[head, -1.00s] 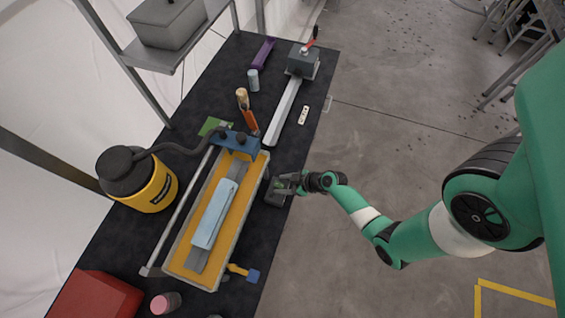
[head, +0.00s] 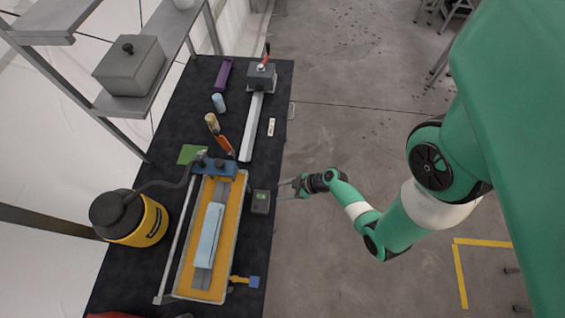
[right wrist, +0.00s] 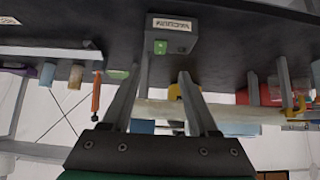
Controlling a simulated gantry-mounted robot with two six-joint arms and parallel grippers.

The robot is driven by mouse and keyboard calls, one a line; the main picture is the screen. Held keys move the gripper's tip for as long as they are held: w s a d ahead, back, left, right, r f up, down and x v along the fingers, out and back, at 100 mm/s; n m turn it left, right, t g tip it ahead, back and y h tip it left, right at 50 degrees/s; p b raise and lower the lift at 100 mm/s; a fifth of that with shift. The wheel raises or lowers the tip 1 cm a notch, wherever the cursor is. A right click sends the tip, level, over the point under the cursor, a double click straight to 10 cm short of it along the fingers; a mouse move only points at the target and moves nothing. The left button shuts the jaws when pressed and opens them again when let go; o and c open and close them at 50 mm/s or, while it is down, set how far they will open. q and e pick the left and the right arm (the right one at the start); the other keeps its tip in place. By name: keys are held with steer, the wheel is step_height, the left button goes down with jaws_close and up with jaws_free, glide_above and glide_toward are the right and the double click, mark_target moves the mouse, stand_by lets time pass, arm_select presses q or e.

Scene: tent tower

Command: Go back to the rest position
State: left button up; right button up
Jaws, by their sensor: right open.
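My right gripper (head: 290,187) is open and empty just off the right edge of the dark table (head: 175,105), over the grey floor. Its two fingers also show spread apart in the right wrist view (right wrist: 163,75). A small dark box (head: 261,201) with a green button sits on the table edge, left of the fingertips with a small gap. In the right wrist view the box (right wrist: 180,33) shows its label and green button beyond the fingers. My left gripper is not in view.
An orange tray (head: 187,270) holding a light blue block (head: 208,236) lies on the table, beside a yellow and black vacuum (head: 150,225). A grey clamp with a long bar (head: 252,127) stands farther back. Floor right of the table is open.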

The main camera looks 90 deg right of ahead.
steer(key=shift+s+r, duration=0.15)
steer(key=shift+s, duration=0.05)
stand_by(0.5)
